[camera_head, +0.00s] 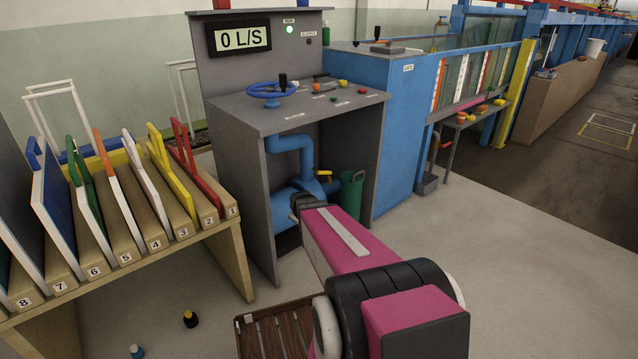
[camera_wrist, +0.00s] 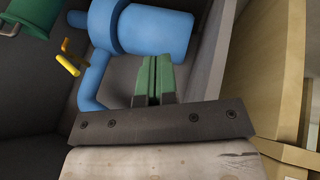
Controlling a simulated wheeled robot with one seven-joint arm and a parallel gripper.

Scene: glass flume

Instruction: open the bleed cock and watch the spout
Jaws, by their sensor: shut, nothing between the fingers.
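The bleed cock's yellow lever (camera_head: 323,173) sticks out from the right of the blue pump body inside the grey console. In the wrist view the yellow lever (camera_wrist: 68,65) is left of my gripper, with a small brass-coloured piece beside it that may be the spout. My gripper (camera_wrist: 152,72) is shut and empty, its green-padded fingers pointing toward the blue pipework and apart from the lever. In the head view my arm hides most of the gripper. A green bucket (camera_head: 351,194) stands right of the lever; it also shows in the wrist view (camera_wrist: 22,16). No water is visible.
The console (camera_head: 243,180) has side walls around the blue pipe (camera_head: 290,158). Its display (camera_head: 240,37) reads 0 L/S and a green lamp is lit. A wooden rack (camera_head: 235,262) of numbered coloured plates stands left. Floor to the right is clear.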

